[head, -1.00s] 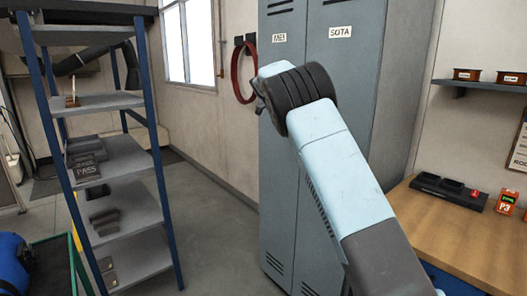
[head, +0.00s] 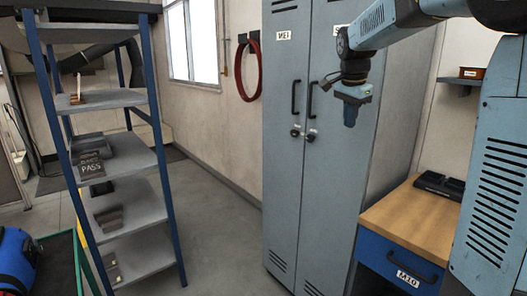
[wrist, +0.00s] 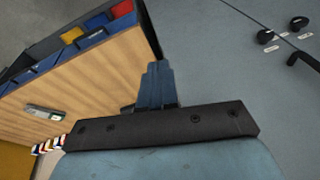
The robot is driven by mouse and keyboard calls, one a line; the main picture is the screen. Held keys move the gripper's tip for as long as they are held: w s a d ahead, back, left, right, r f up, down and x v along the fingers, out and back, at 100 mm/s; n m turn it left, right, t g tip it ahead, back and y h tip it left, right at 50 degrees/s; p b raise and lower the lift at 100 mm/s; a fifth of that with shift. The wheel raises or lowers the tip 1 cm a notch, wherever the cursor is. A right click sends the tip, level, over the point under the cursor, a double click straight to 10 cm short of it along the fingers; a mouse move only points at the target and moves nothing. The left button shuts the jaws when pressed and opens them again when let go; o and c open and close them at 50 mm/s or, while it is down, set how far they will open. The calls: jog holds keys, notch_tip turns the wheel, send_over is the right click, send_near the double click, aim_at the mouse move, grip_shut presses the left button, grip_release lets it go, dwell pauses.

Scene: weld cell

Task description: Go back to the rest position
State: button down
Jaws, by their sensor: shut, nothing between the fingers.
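My gripper (head: 350,112) hangs pointing down in front of the grey-blue locker (head: 283,190), at the upper right of the head view. Its blue fingers are together with nothing between them. In the wrist view my gripper (wrist: 157,82) shows its closed fingers, with the locker front (wrist: 215,60) at the right and a wooden surface (wrist: 90,85) at the left. My arm reaches in from the right side of the head view and partly hides the locker's upper right. I cannot tell how far the fingers are from the locker doors.
A shelf rack (head: 135,211) with dark parts and a PASS block (head: 90,166) stands at the left. A wooden-topped workbench (head: 405,218) with a black tray (head: 440,184) stands at the right. A red hose (head: 249,70) hangs on the wall. The floor (head: 215,215) between rack and locker is clear.

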jog(key=s+f+n+t, duration=0.1)
jog(key=s+n, duration=0.3)
jog(key=s, duration=0.6)
jog(key=s+f+n+t, duration=0.1)
jog(key=s+f+n, duration=0.3)
jog(key=s, duration=0.6)
jog(key=s+a+f+n+y, duration=0.1)
jog(key=s+f+n, duration=0.2)
jog(key=s, duration=0.8)
jog(key=shift+f+n+t, duration=0.25)
jog(key=shift+n+t, duration=0.15)
jog(key=shift+n, duration=0.2)
jog(key=shift+a, duration=0.1)
